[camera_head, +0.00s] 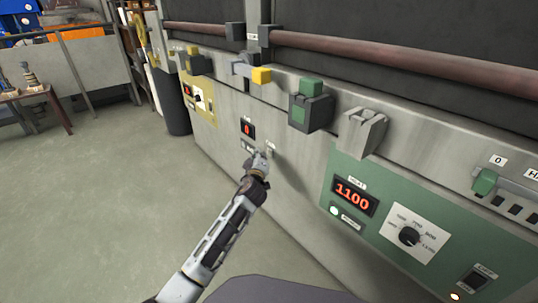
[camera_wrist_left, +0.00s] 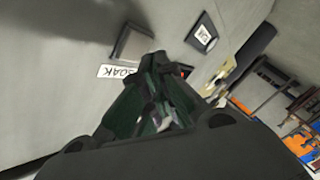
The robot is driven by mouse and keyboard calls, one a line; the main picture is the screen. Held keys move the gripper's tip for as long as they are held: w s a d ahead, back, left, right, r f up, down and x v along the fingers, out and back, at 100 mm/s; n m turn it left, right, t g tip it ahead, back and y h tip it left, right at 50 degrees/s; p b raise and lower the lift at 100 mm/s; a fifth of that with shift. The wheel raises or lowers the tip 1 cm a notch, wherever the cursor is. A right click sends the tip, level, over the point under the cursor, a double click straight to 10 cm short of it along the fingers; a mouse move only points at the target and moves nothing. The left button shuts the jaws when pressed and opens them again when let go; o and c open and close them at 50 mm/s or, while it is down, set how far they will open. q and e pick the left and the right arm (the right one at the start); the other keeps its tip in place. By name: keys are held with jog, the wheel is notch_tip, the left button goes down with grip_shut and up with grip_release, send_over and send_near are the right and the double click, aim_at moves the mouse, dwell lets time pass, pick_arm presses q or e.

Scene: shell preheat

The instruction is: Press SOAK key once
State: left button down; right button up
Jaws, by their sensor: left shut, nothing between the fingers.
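The SOAK key shows in the left wrist view as a grey raised square key (camera_wrist_left: 133,43) on the pale panel. Its white SOAK label (camera_wrist_left: 117,72) appears upside down beside it, partly covered by my fingers. My left gripper (camera_head: 262,156) is shut and empty, with its tips close to the panel below the small red display (camera_head: 248,130). In the left wrist view its dark fingers (camera_wrist_left: 156,62) meet at the key's lower edge; I cannot tell whether they touch it. In the head view the gripper largely hides the key. My right gripper is not in view.
A green panel (camera_head: 450,252) with a red 1100 display (camera_head: 354,196) and a dial (camera_head: 410,236) lies to the right. A green-marked block (camera_head: 311,106) and a grey latch (camera_head: 362,131) jut out above. A dark bin (camera_head: 172,101) stands left; the floor nearby is clear.

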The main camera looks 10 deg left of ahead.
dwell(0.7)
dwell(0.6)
pick_arm(q)
jog(key=shift+w+d+b, duration=0.25)
jog(key=shift+w+b, duration=0.05)
jog(key=shift+b, duration=0.1)
dwell(0.4)
jog(key=shift+w+d, duration=0.15)
jog(key=shift+w, duration=0.1)
dwell(0.6)
jog(key=shift+w+d+b, duration=0.1)
jog(key=shift+b, duration=0.25)
